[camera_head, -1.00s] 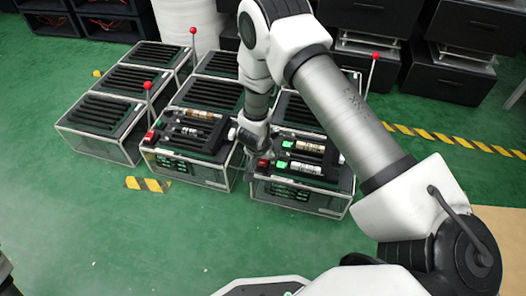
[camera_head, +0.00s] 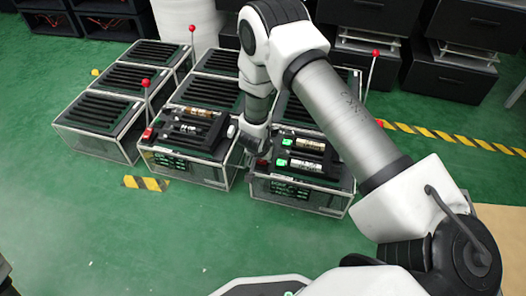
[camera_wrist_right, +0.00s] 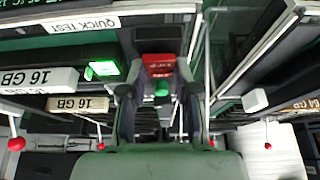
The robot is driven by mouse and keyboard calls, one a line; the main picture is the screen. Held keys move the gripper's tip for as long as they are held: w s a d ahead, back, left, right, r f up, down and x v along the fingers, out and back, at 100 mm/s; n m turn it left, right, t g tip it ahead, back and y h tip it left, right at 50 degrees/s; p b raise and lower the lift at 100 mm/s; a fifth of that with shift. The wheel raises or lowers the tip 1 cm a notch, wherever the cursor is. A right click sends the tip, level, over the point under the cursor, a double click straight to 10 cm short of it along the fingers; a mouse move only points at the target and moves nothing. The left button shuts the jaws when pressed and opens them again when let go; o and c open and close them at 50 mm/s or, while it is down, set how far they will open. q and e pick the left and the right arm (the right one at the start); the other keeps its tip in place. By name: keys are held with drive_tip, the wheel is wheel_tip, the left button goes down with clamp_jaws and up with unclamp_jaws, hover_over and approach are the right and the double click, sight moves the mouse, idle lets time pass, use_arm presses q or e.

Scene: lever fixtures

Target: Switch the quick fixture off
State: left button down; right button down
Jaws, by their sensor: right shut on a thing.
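The quick fixture (camera_head: 300,190) is the front right box, with two green lights (camera_head: 284,153) lit beside its memory sticks. Its "QUICK TEST" label (camera_wrist_right: 88,25) shows upside down in the right wrist view, with a lit green lamp (camera_wrist_right: 103,69). A red block with lettering (camera_wrist_right: 158,63) and a green part (camera_wrist_right: 161,89) appear beyond my fingers. My right gripper (camera_head: 254,148) is low at the fixture's left front corner. In the wrist view its fingers (camera_wrist_right: 157,118) stand either side of a dark gap. It is shut on what seems to be the lever, which is mostly hidden.
The middle front fixture (camera_head: 190,150) stands close on the left, with its red-knobbed lever (camera_head: 146,98) upright. Another red-knobbed lever (camera_head: 373,68) rises behind on the right. More boxes stand behind and left. The green floor (camera_head: 100,240) in front is clear.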

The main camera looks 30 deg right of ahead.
drive_tip(key=shift+s+a+t+h, duration=0.15)
drive_tip(key=shift+t+h, duration=0.45)
drive_tip(key=shift+s+a+f+t+h, duration=0.1)
drive_tip(key=shift+a+t+h, duration=0.05)
drive_tip(key=shift+t+h, duration=0.5)
drive_tip(key=shift+s+a+f+t+h, duration=0.1)
drive_tip(key=shift+t+h, duration=0.45)
drive_tip(key=shift+h, duration=0.2)
drive_tip(key=c, duration=0.8)
unclamp_jaws()
drive_tip(key=shift+c, duration=0.2)
drive_tip(key=v, duration=0.7)
drive_tip(key=shift+a, duration=0.15)
